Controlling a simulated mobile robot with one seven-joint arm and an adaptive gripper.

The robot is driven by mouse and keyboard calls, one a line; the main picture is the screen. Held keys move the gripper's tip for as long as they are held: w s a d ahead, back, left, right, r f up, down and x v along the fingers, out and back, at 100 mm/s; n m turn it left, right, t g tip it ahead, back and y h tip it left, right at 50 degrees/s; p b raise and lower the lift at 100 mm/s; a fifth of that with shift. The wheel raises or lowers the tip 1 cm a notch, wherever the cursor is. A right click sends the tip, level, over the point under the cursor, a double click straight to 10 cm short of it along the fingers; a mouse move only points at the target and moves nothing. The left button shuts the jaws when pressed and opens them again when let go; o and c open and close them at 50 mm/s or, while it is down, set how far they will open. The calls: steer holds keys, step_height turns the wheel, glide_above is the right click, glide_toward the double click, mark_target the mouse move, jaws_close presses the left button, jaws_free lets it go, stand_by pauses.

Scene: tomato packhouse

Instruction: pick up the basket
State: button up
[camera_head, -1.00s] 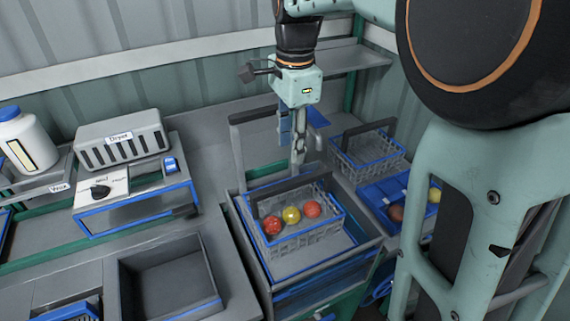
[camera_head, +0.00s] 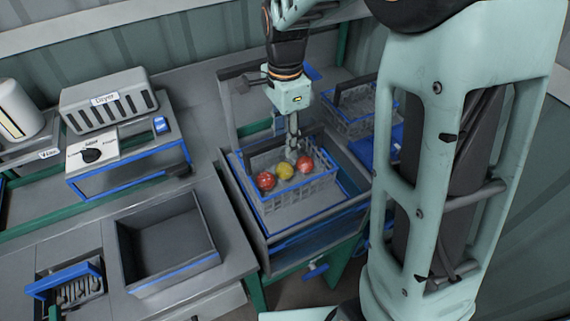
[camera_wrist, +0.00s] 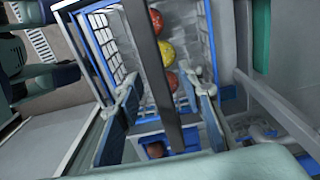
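The basket (camera_head: 306,196) is a grey lattice basket with a blue rim and a dark handle. It holds two red tomatoes and one yellow tomato (camera_head: 285,172) and stands in a wider grey bin with a blue rim. My gripper (camera_head: 291,150) points down at the basket's far side. In the wrist view my gripper (camera_wrist: 160,88) is open, with a finger on each side of the dark handle (camera_wrist: 153,62). The fingers look apart from the handle.
A second basket (camera_head: 368,118) with a dark handle stands at the back right. A grey upright frame stands just left of my gripper.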

steer(key=shift+c, duration=0.7)
jaws_close()
steer(key=shift+r, duration=0.1)
